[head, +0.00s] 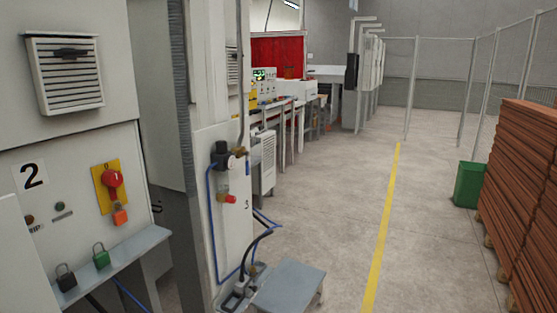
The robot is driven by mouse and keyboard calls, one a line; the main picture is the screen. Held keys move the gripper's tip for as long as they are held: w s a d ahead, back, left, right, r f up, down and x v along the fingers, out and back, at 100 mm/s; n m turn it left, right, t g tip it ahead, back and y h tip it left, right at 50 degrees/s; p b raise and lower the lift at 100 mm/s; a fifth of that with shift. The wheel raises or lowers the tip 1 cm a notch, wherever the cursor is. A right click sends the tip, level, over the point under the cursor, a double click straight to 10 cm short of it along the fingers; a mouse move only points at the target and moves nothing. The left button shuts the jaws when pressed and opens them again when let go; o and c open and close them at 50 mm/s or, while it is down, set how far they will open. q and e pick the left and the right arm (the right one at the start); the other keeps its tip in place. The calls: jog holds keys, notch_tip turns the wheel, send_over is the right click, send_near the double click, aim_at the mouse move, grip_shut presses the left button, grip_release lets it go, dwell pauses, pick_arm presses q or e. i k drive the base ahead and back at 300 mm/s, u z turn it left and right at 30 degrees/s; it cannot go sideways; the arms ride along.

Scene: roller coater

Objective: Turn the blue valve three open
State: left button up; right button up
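A red knob (230,199) sits below. A blue hose (211,225) runs down the panel. Neither of my grippers is in view.
At left, a cabinet marked 2 has a red rotary switch (112,179) and a ledge (125,252) with padlocks. A grey low platform (288,286) stands by the panel's foot. A brown stack (525,200) and green bin (468,184) stand right. The floor between is clear.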

aim_at(246, 153)
jog(key=z, duration=0.15)
jog(key=i, duration=1)
jog(key=u, duration=0.45)
jog(key=i, duration=0.75)
jog(key=u, duration=0.6)
jog(key=k, duration=0.9)
jog(key=u, duration=0.25)
jog(key=i, duration=0.9)
jog(key=z, duration=0.1)
